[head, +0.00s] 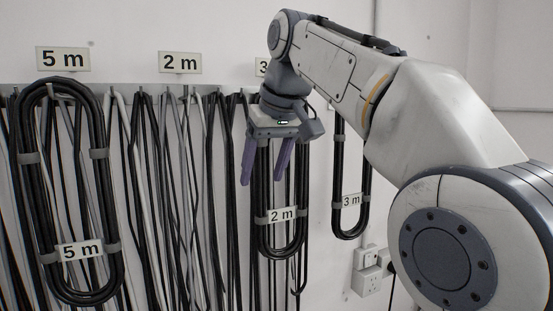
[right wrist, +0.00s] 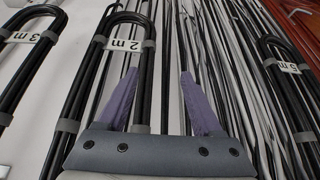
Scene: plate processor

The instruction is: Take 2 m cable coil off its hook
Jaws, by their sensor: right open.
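The black 2 m cable coil (head: 300,230) hangs as a long loop on the wall, with a white "2 m" tag (head: 282,215) near its bottom. Its upper end and hook are hidden behind my right gripper (head: 261,183). That gripper is open, pointing down, with purple fingers. One finger is left of the coil's left strands and the other is in front of the loop's middle. In the right wrist view, the coil (right wrist: 147,60) appears upside down, with one side between the open fingers (right wrist: 158,76). My left gripper is not in view.
A 5 m coil (head: 28,200) hangs at the left and a 3 m coil (head: 338,165) just right of the 2 m coil. Loose cables (head: 180,200) hang densely between. A "2 m" sign (head: 180,62) is left of a partly hidden "3" sign (head: 262,67). Wall sockets (head: 367,281) are lower right.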

